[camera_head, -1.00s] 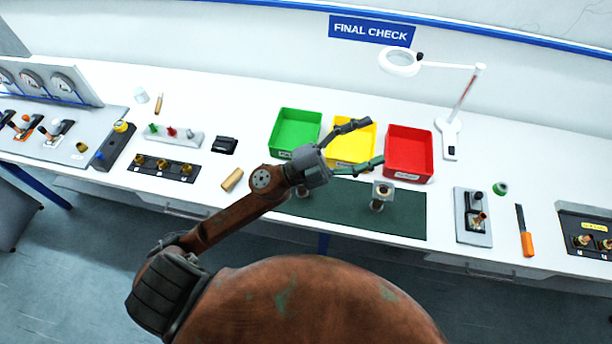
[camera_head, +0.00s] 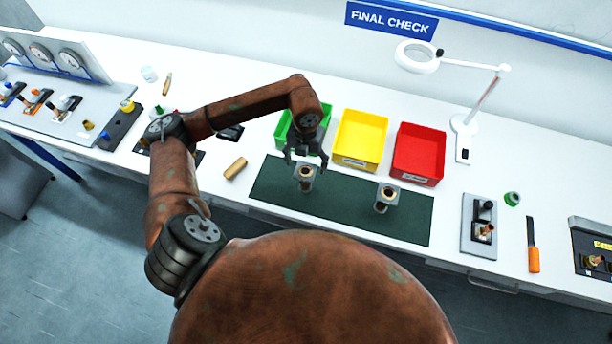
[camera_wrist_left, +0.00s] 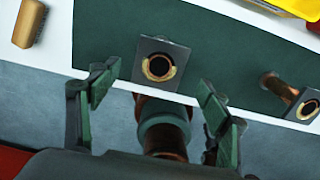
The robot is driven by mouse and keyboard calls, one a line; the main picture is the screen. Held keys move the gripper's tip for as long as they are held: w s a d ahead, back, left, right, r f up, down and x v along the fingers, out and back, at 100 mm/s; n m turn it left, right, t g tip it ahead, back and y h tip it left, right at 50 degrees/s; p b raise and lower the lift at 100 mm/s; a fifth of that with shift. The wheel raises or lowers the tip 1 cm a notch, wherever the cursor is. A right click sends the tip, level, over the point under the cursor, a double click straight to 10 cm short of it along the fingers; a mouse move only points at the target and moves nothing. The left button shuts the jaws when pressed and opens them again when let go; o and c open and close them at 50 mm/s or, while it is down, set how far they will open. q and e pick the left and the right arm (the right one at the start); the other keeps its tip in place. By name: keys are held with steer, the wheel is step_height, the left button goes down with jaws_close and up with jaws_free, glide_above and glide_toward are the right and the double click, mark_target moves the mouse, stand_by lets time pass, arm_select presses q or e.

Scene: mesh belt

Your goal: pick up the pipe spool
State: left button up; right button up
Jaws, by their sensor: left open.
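Two pipe spools with square grey flanges and copper-coloured bores stand on the dark green mat (camera_head: 340,214). The left pipe spool (camera_head: 305,178) is close below my left gripper (camera_head: 307,160), which is open and points down. In the left wrist view this spool (camera_wrist_left: 160,63) shows its square flange and round bore, just past the space between the open fingertips (camera_wrist_left: 157,90). I see no finger closed on it. The right pipe spool (camera_head: 386,197) stands apart; it shows at the right edge of the wrist view (camera_wrist_left: 303,104). My right gripper is not in view.
Green (camera_head: 284,128), yellow (camera_head: 360,139) and red (camera_head: 419,154) bins stand behind the mat. A grey fixture (camera_head: 480,226) and an orange-handled tool (camera_head: 533,246) are at right. The mat between the spools is clear.

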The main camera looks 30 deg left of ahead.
mark_target(305, 170)
arm_select(q)
step_height(305, 170, down, 5)
steer(key=shift+w+a+f+p, duration=0.1)
steer(key=shift+a+f+p, duration=0.05)
steer(key=shift+p, duration=0.75)
steer(key=shift+f, duration=0.35)
steer(key=shift+c, duration=0.3)
steer(key=c, duration=1.8)
